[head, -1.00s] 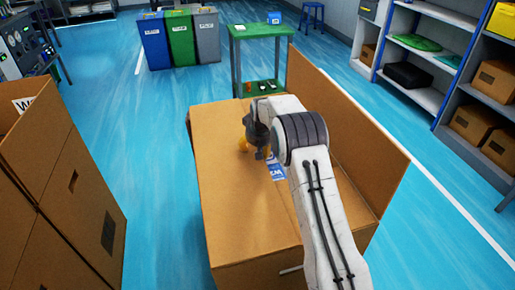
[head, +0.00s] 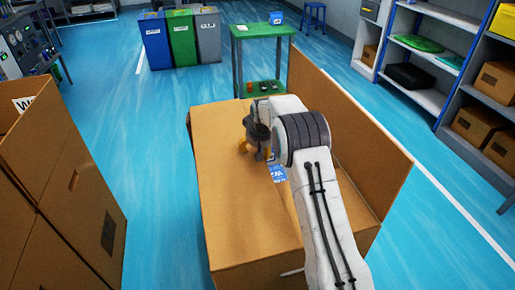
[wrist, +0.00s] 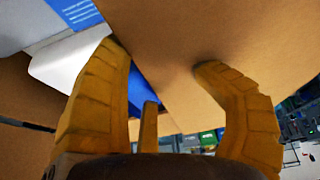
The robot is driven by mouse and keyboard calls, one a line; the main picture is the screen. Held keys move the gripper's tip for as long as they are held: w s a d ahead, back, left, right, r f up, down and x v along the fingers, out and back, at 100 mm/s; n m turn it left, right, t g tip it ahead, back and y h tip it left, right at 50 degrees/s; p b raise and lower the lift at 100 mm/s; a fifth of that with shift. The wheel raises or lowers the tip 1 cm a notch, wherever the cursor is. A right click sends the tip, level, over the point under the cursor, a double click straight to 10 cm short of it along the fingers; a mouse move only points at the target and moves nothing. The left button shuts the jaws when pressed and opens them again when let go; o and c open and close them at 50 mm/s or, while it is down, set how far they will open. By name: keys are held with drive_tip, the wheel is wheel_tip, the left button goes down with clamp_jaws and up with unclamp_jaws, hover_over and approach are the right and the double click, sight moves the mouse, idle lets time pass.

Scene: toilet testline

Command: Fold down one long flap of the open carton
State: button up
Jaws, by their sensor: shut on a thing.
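The open cardboard carton (head: 262,277) stands in front of me in the head view. Its left long flap (head: 230,205) lies over the opening, roughly level. Its right long flap (head: 350,125) stands up. My gripper (head: 256,153) is at the inner edge of the left flap, its yellow fingers pointing down. In the wrist view the gripper (wrist: 160,58) has a finger on either side of the flap's cardboard (wrist: 215,30) and is shut on it. A blue and white printed item (head: 278,173) shows in the gap beside the gripper; my arm hides part of the opening.
A tall brown carton stack (head: 85,200) stands at the left. A green table (head: 262,32) and several bins (head: 182,38) are behind the carton. Shelves (head: 425,70) line the right side. Blue floor is free left of the carton.

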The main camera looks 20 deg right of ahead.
drive_tip(key=v, duration=0.7)
drive_tip(key=shift+s+a+r, duration=0.1)
drive_tip(key=shift+s+r, duration=0.1)
drive_tip(key=shift+c, duration=0.2)
drive_tip(key=shift+r, duration=0.15)
drive_tip(key=shift+s+r, duration=0.15)
drive_tip(key=shift+r, duration=0.1)
drive_tip(key=s+a+r+g, duration=0.1)
drive_tip(key=s+r, duration=0.3)
drive_tip(key=s, duration=0.6)
drive_tip(key=s+r, duration=0.5)
drive_tip(key=s, duration=0.5)
drive_tip(key=s+f+g, duration=0.1)
drive_tip(key=s+f, duration=0.2)
drive_tip(key=s, duration=1.9)
wheel_tip(320, 180, up, 14)
drive_tip(key=p, duration=1.3)
drive_tip(key=shift+a+r, duration=0.25)
drive_tip(key=shift+a, duration=0.15)
